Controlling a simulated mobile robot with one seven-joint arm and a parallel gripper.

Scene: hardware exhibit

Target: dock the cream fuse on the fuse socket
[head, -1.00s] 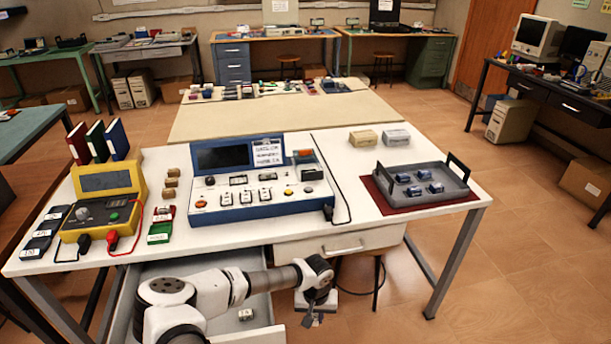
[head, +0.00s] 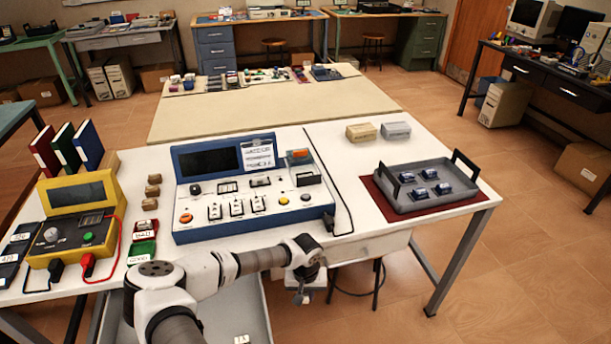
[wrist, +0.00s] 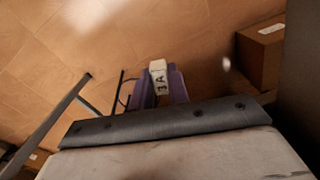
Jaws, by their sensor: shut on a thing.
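A cream fuse marked "3 A" (wrist: 158,75) is between the purplish fingers of my gripper (wrist: 159,88) in the wrist view. The fingers are shut on it. In the head view my gripper (head: 302,292) hangs past the front edge of the bench, below its top; the fuse is too small to make out there. The blue and white panel (head: 248,195) stands on the bench beyond my arm. It carries a row of labelled white pieces (head: 236,207) and a dark block (head: 307,180) at its right. I cannot tell which part is the fuse socket.
A yellow meter (head: 80,215) with leads stands at left. A grey tray (head: 432,200) with several blue-and-silver parts is on a red mat at right. Two small boxes (head: 362,132) lie behind. An open drawer (head: 255,318) with a small white piece is under my arm.

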